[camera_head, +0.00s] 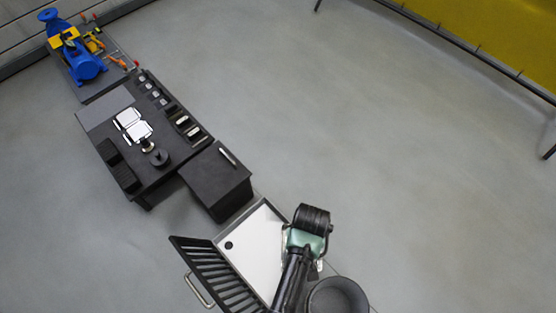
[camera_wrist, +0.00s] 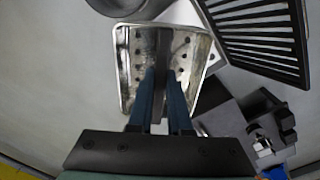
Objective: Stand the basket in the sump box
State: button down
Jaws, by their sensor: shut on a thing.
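The basket (camera_wrist: 127,75) is a bright metal rectangular box with perforations and a dark bar across its middle, seen from above in the wrist view. My gripper (camera_wrist: 162,85) is shut on that bar. In the head view my wrist hides most of the basket. The sump box (camera_head: 252,246) appears to be the grey-rimmed tray with a pale floor and a dark round hole, in the head view at the lower middle. My gripper (camera_head: 311,266) is over or beside its right side. I cannot tell the basket's height above it.
A black slatted grate (camera_head: 212,273) stands tilted up along the box's left side and shows top right in the wrist view (camera_wrist: 258,30). A dark round pot (camera_head: 338,296) is at the right. A black cabinet (camera_head: 216,181) and a table (camera_head: 165,177) with small items lie beyond. Open floor extends right.

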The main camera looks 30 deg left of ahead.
jog(key=shift+w+a+f+n+b, duration=0.1)
jog(key=shift+a+f+n+b, duration=1.2)
jog(key=shift+f+b, duration=5.7)
jog(key=shift+s+a+f+n+b, duration=0.1)
jog(key=shift+a+f+n+b, duration=1.15)
jog(key=shift+f+b, duration=5.7)
jog(key=shift+w+a+f+n+b, duration=0.1)
jog(key=shift+a+f+n+b, duration=1.2)
jog(key=shift+f+b, duration=5.7)
jog(key=shift+d+f+n+p, duration=0.25)
jog(key=shift+f+p, duration=0.15)
jog(key=shift+f, duration=0.25)
jog(key=shift+d+f+n+p, duration=0.25)
jog(key=shift+f+p, duration=0.1)
jog(key=shift+f, duration=0.25)
jog(key=shift+c, duration=1.4)
grip_release()
